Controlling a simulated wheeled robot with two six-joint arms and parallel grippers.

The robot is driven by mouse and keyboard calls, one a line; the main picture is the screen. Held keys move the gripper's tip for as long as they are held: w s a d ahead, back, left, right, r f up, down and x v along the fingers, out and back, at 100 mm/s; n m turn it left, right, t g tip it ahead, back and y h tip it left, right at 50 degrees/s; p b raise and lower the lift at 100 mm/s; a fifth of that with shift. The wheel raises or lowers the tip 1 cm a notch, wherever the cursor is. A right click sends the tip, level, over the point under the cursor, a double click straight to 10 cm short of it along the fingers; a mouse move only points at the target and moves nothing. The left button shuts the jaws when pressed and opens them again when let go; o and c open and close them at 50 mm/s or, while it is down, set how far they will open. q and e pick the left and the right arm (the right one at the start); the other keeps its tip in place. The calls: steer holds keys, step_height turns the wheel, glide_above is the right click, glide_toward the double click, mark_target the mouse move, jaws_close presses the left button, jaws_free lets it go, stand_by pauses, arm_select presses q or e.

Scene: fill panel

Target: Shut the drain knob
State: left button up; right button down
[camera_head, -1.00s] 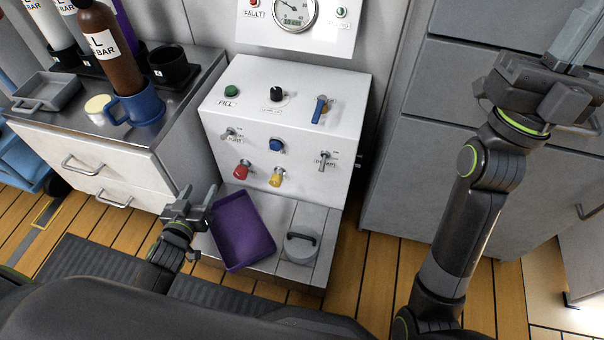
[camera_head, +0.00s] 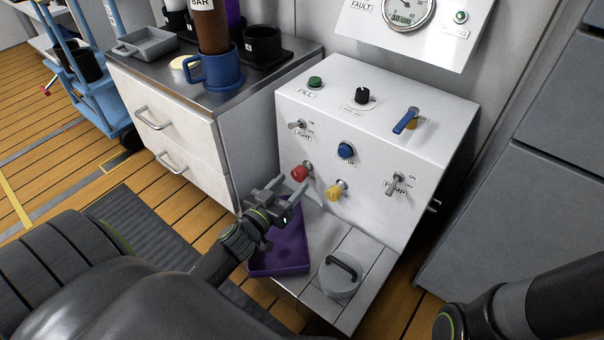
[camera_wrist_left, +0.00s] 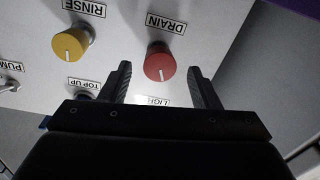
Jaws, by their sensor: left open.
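The drain knob (camera_head: 300,172) is a red round knob low on the left of the white panel's front face. In the left wrist view the red knob (camera_wrist_left: 159,66) sits under an upside-down DRAIN label, with a white line on its face. My left gripper (camera_head: 292,187) is just in front of and below it in the head view. In the left wrist view its two open fingers (camera_wrist_left: 158,85) stand on either side below the knob, with nothing between them. My right gripper is out of view; only part of my right arm shows at the lower right.
A yellow rinse knob (camera_head: 336,190) is beside the drain knob, with a blue button (camera_head: 346,151) above and a pump switch (camera_head: 396,184) to the right. A purple tray (camera_head: 281,258) and a grey handled lid (camera_head: 340,277) lie below. A counter (camera_head: 197,82) stands left.

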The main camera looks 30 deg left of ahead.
mark_target(297, 177)
arm_select(q)
steer(key=shift+w, duration=2.55)
steer(key=c, duration=1)
steer(key=m, duration=0.3)
steer(key=shift+f+b, duration=0.1)
steer(key=shift+b, duration=0.3)
steer(key=shift+m, duration=1.2)
steer(key=o, duration=1)
